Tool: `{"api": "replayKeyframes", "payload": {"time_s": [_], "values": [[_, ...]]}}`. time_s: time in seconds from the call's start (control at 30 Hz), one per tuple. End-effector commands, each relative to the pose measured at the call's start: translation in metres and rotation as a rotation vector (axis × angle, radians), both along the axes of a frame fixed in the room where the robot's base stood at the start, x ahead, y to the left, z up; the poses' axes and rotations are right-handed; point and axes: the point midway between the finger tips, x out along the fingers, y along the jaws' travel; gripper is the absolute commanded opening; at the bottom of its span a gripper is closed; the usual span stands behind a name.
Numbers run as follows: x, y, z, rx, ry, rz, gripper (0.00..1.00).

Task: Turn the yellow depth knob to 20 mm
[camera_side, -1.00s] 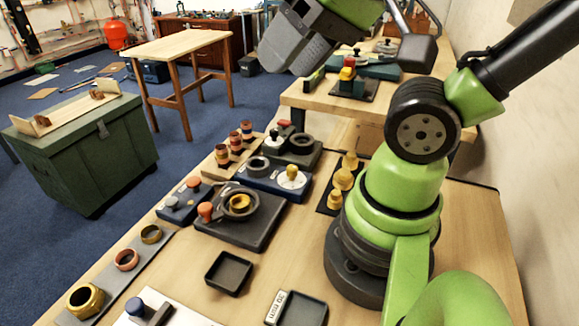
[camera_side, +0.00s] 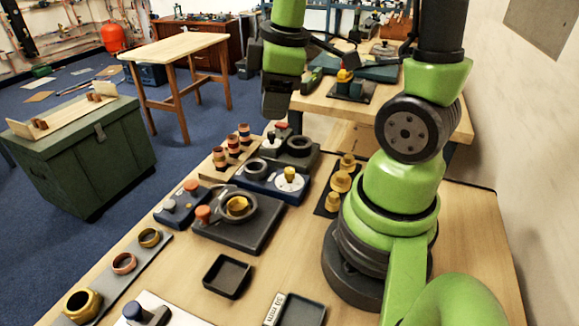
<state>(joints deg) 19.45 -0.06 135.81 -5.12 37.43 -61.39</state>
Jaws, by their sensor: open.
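A yellow knob (camera_side: 289,173) sits on a round white dial on a dark blue block (camera_side: 262,183), in the middle of the bench. This looks like the depth knob; its scale is too small to read. My gripper (camera_side: 277,112) is dark, points down, and hangs above and behind the knob, apart from it. It is open, with no object visible in it; its fingertips are small and dark here.
A dark fixture with a ring and orange knob (camera_side: 237,222) stands in front of the blue block. Yellow fittings (camera_side: 341,181) stand on a dark strip at right. A black tray (camera_side: 227,277) lies nearer. A label beside another tray reads 30 mm (camera_side: 273,309).

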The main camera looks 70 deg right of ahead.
Motion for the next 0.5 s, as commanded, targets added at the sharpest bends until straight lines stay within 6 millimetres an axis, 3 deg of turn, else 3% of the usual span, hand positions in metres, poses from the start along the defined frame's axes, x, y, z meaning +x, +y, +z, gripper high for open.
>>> {"api": "replayKeyframes", "payload": {"time_s": [0.03, 0.2, 0.5], "values": [[0.0, -0.012, -0.017, -0.013, 0.06, 0.082, 0.51], [-0.003, -0.037, -0.056, -0.028, 0.174, 0.345, 0.51], [-0.008, -0.046, -0.084, -0.019, 0.221, 0.483, 0.51]]}}
